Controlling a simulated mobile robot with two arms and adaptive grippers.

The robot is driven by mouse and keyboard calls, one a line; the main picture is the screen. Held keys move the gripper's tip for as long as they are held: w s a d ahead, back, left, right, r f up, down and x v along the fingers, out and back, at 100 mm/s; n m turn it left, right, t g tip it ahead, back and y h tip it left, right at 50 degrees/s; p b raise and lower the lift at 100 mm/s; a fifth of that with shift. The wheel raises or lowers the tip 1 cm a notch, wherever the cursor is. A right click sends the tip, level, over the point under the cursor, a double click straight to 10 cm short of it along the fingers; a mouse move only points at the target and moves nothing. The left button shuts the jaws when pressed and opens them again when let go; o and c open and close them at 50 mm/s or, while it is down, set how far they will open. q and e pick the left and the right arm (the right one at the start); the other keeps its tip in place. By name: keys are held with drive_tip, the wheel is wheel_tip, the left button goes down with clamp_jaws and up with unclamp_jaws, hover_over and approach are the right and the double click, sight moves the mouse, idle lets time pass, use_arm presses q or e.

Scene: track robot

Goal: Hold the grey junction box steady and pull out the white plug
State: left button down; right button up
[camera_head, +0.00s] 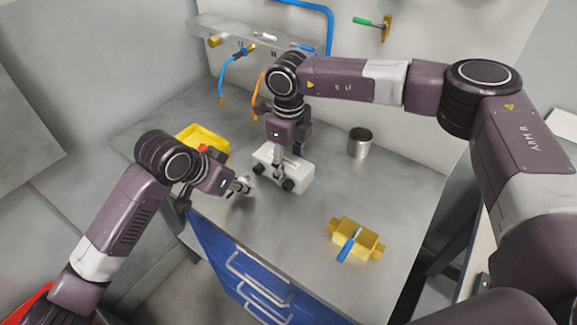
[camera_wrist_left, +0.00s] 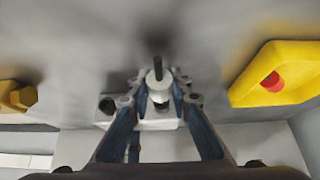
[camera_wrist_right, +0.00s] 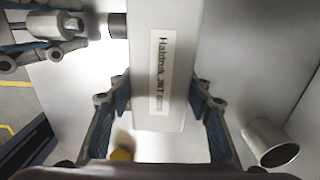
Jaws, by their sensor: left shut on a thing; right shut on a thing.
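The light grey junction box (camera_head: 303,172) sits on the grey bench; its labelled top fills the middle of the right wrist view (camera_wrist_right: 185,50). My right gripper (camera_head: 283,181) comes down from above and is shut on the box, one finger on each side (camera_wrist_right: 160,105). A dark round socket (camera_wrist_right: 117,25) sticks out of the box's left side. My left gripper (camera_head: 240,187) is shut on the white plug (camera_wrist_left: 157,88), left of the box. In the right wrist view the plug (camera_wrist_right: 66,22) is apart from the socket, with a visible gap.
A yellow bin (camera_head: 213,138) with a red item stands behind my left gripper. A metal cup (camera_head: 360,143) stands right of the box. A yellow valve body with a blue handle (camera_head: 349,246) lies near the front right. Blue drawers (camera_head: 240,268) are below the bench edge.

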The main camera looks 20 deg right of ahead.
use_arm(q)
drive_tip(key=shift+r, duration=3.7)
use_arm(e)
drive_tip(key=o, duration=1.4)
drive_tip(key=shift+c, duration=0.2)
drive_tip(key=shift+r, duration=0.1)
wheel_tip(320, 180, up, 12)
